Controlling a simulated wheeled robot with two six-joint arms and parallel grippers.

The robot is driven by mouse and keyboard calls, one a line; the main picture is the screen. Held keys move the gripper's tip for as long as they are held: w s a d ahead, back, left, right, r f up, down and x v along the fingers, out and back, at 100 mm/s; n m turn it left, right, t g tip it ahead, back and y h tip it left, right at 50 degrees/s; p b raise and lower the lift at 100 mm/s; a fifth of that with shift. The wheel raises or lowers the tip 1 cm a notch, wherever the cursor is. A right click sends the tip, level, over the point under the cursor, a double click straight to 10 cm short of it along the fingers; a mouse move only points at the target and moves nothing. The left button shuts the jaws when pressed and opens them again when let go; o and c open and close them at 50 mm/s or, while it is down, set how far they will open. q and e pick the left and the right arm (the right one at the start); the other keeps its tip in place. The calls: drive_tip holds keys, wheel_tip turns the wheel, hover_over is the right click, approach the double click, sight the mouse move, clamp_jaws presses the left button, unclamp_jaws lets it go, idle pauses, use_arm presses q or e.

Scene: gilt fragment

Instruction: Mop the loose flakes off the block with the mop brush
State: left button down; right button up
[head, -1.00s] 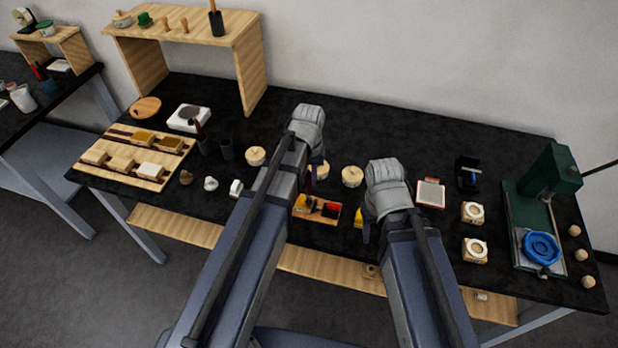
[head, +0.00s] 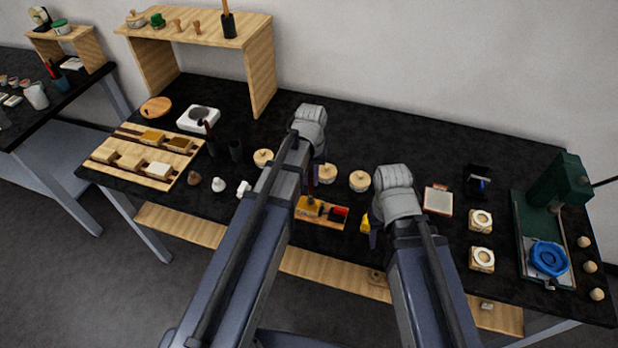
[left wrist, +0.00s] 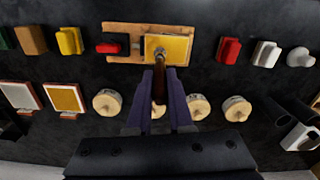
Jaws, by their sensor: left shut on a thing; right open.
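The gilt block (left wrist: 178,46), yellow with a pale rim, lies in a wooden tray (left wrist: 120,29); both also show in the head view, block (head: 307,206) and tray (head: 330,224). My left gripper (left wrist: 160,85) is shut on the brown handle of the mop brush (left wrist: 159,77). The brush's grey end overlaps the near part of the block in the left wrist view; I cannot tell whether it touches. Loose flakes are too small to make out. In the head view my left arm hides most of the brush. My right gripper (head: 373,232) is open, largely hidden by its arm, near a yellow piece (head: 365,222).
Red (left wrist: 229,50) and white (left wrist: 266,53) pieces lie to one side in the left wrist view. A green press (head: 560,190) stands at the right. The bench's back middle is clear.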

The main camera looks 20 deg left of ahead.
use_arm(q)
drive_tip(key=shift+d, duration=1.15)
drive_tip(key=shift+a, duration=1.4)
drive_tip(key=shift+r, duration=0.1)
wheel_tip(320, 180, up, 6)
drive_tip(key=p, duration=0.6)
